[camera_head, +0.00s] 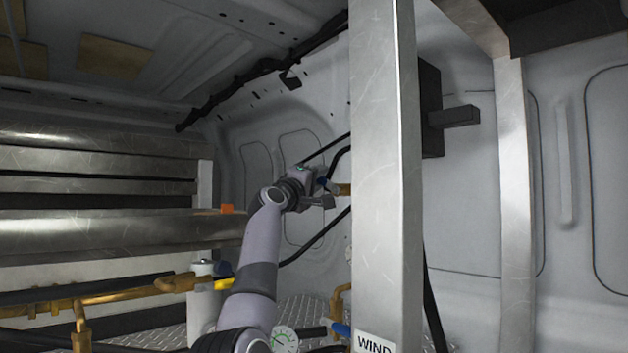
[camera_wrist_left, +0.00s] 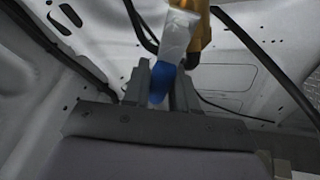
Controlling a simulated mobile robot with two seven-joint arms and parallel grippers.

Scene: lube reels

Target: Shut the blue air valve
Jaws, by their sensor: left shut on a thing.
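The blue air valve shows in the left wrist view as a blue handle (camera_wrist_left: 161,84) with a pale metal lever leading up to a brass body (camera_wrist_left: 201,30). My left gripper (camera_wrist_left: 162,84) is shut on the blue handle, with a grey finger on each side of it. In the head view my left gripper (camera_head: 325,192) is at the blue handle (camera_head: 324,183), just left of the upright metal post. A short piece of the brass pipe (camera_head: 343,189) shows there, and the post hides what lies beyond. My right gripper is not in view.
The metal post (camera_head: 385,150) with a "WIND" label stands close to the right of my left gripper. Black hoses (camera_head: 318,236) run behind. Another blue handle (camera_head: 340,329) is near the post's foot.

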